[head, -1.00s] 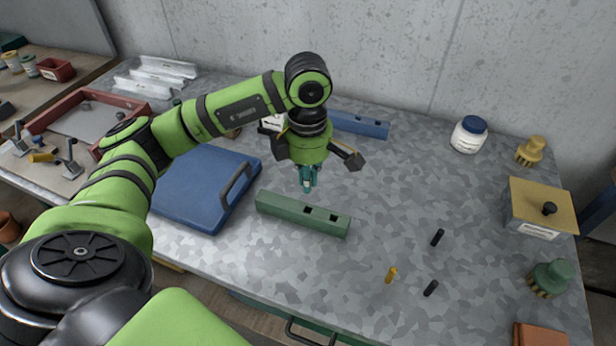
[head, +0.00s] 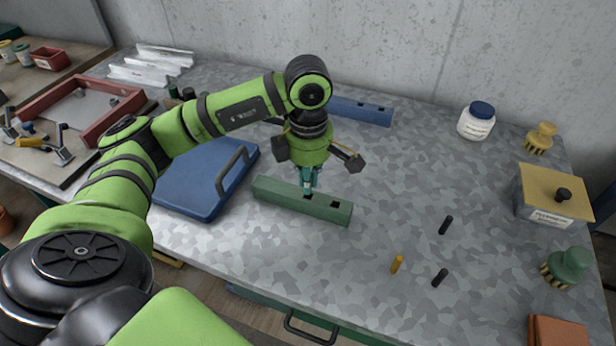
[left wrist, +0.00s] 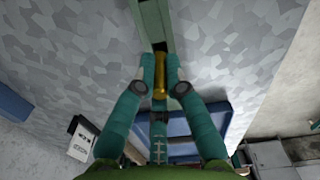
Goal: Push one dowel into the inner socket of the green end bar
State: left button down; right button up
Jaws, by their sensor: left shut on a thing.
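The green end bar (head: 285,200) lies on the table with two square sockets in its top, toward its right end. My left gripper (head: 309,188) points down over the left of these sockets. In the left wrist view, its teal fingers (left wrist: 160,78) are shut on a yellow dowel (left wrist: 160,70). The dowel's far end is at a dark socket in the green bar (left wrist: 151,15); I cannot tell whether it is inside. The right socket (head: 334,205) looks empty. A loose yellow dowel (head: 397,264) and two black dowels (head: 445,225) (head: 439,277) are on the table. My right gripper is not in view.
A blue case (head: 195,185) with a handle lies just left of the bar. A blue bar (head: 362,111) lies behind my gripper. A white jar (head: 476,122), a yellow-lidded box (head: 548,200) and brushes stand at the right.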

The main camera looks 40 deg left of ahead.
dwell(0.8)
pick_arm(q)
jog(key=shift+b, duration=0.6)
dwell(0.6)
jog(key=shift+f+b, duration=1.4)
jog(key=c, duration=1.2)
grip_release()
notch_tip(320, 180, up, 12)
jog(key=shift+d+r, duration=0.1)
